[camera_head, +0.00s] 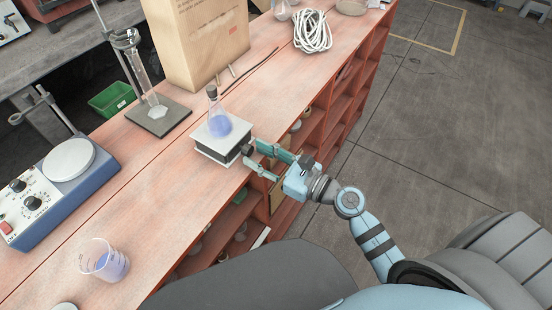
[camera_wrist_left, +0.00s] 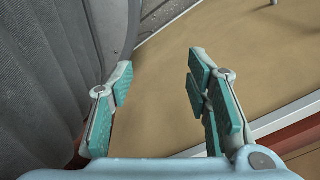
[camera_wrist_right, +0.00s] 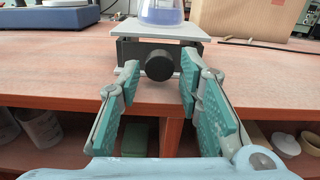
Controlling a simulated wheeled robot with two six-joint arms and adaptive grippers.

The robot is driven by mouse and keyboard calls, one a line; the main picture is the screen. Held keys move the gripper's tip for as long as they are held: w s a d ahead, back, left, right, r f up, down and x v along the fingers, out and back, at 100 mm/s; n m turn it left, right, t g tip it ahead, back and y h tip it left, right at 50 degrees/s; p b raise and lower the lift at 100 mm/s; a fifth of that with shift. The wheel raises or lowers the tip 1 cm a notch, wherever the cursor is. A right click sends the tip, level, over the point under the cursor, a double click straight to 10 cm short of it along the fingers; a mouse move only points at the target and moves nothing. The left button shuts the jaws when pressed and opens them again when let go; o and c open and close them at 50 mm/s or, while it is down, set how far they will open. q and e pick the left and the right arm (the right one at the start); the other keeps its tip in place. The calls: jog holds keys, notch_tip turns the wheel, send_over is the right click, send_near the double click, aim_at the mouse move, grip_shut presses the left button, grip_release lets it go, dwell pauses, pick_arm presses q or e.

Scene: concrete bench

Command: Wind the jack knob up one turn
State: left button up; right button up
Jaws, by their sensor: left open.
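The lab jack (camera_head: 217,144) stands near the bench's front edge, with a light top plate and a dark body. Its round black knob (camera_wrist_right: 159,65) faces me; it also shows in the head view (camera_head: 247,150). A conical flask (camera_head: 218,122) with blue liquid and a dark stopper stands on the jack's plate. My right gripper (camera_head: 254,154) is open at the knob. In the right wrist view, its fingertips (camera_wrist_right: 159,72) lie either side of the knob with gaps visible. My left gripper (camera_wrist_left: 162,72) is open and empty, out of the head view.
A beaker of blue liquid (camera_head: 104,262) and a blue hotplate stirrer (camera_head: 50,195) stand to the left. A stand (camera_head: 158,115), a cardboard package (camera_head: 200,40) and coiled white cable (camera_head: 312,32) are farther back. Open shelves (camera_head: 325,120) lie under the bench edge.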

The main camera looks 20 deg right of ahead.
jog(key=v, duration=1)
jog(key=shift+s+d, duration=0.2)
jog(key=shift+o, duration=0.9)
jog(key=shift+f, duration=0.15)
jog(key=shift+o, duration=0.5)
jog(key=shift+g+y, duration=0.4)
jog(key=shift+g, duration=0.5)
jog(key=s+f+b, duration=0.1)
jog(key=f+b, duration=0.1)
jog(key=s+f+b, duration=0.1)
jog(key=s+f, duration=0.1)
jog(key=shift+d+f+b, duration=0.15)
jog(key=shift+f+b, duration=0.1)
jog(key=shift+b, duration=0.15)
notch_tip(320, 180, up, 5)
jog(key=d+n+t+b, duration=0.15)
jog(key=n+b, duration=0.25)
jog(key=n, duration=2.8)
jog(key=shift+h, duration=0.3)
jog(key=b+x, duration=0.1)
jog(key=x, duration=1.3)
jog(key=shift+w+a, duration=0.1)
jog(key=shift+w, duration=0.25)
